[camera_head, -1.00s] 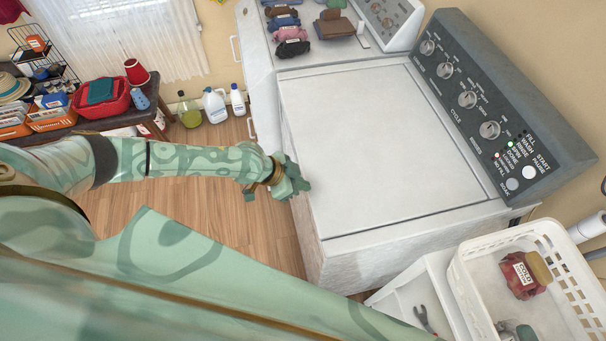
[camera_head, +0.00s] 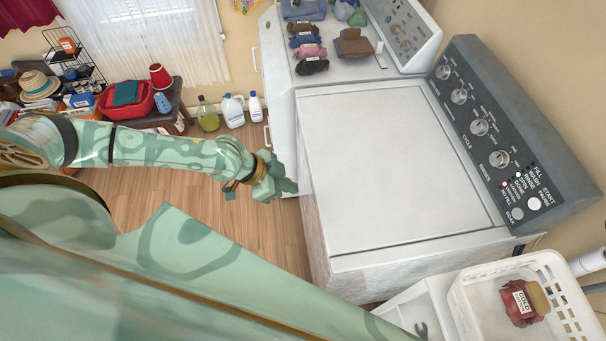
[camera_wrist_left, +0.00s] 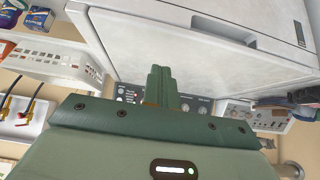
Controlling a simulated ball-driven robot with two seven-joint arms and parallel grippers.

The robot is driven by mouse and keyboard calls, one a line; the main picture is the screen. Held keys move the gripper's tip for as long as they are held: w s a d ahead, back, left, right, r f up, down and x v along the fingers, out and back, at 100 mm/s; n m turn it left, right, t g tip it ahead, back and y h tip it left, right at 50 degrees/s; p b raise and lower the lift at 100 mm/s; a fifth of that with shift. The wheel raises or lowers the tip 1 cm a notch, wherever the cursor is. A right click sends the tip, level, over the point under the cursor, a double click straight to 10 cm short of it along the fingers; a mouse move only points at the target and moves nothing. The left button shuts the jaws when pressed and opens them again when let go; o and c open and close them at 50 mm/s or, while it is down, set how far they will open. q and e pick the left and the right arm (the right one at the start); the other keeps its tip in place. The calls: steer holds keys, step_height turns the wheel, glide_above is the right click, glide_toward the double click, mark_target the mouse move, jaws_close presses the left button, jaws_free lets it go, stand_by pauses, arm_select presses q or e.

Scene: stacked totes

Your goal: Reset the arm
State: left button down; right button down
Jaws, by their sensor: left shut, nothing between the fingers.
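My left arm comes in from the left in the head view. Its green gripper (camera_head: 274,180) is at the left side of the white washer (camera_head: 390,170), in front of its left edge and apart from the lid's middle. In the left wrist view the gripper's two fingers (camera_wrist_left: 162,85) are together with nothing between them. The washer's front and its control panel (camera_wrist_left: 200,103) show beyond them, upside down. My right gripper is in neither view.
A second machine with folded clothes (camera_head: 306,50) stands behind the washer. Bottles (camera_head: 232,112) stand on the wood floor by the wall. A bench (camera_head: 180,97) is at the left. Floor left of the washer is clear.

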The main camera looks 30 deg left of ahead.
arm_select(q)
steer(key=shift+s+a+r, duration=0.25)
steer(key=shift+r, duration=0.1)
steer(key=w+a+f+t+y+b, duration=0.35)
steer(key=w+a+f, duration=0.35)
steer(key=w+a, duration=0.35)
steer(key=s+a+f+n+y+b, duration=0.1)
steer(key=s+a+f+b, duration=0.1)
steer(key=f, duration=0.5)
steer(key=s+a+f+n+y+b, duration=0.1)
steer(key=f+y+b, duration=0.1)
steer(key=f, duration=0.5)
steer(key=s+d+f+n+g+b, duration=0.25)
steer(key=s+f+g+b, duration=0.2)
steer(key=s+f, duration=1.6)
steer(key=s+d+f+n+g+b, duration=0.1)
steer(key=s+d+f, duration=0.3)
steer(key=s, duration=0.6)
steer(key=s+d+f+n+g+b, duration=0.1)
steer(key=s+d+f+g+b, duration=0.1)
steer(key=s, duration=0.9)
steer(key=d+f+b, duration=0.1)
steer(key=d+b, duration=0.1)
steer(key=d, duration=0.1)
steer(key=shift+s+d+f, duration=0.2)
steer(key=shift+f, duration=0.2)
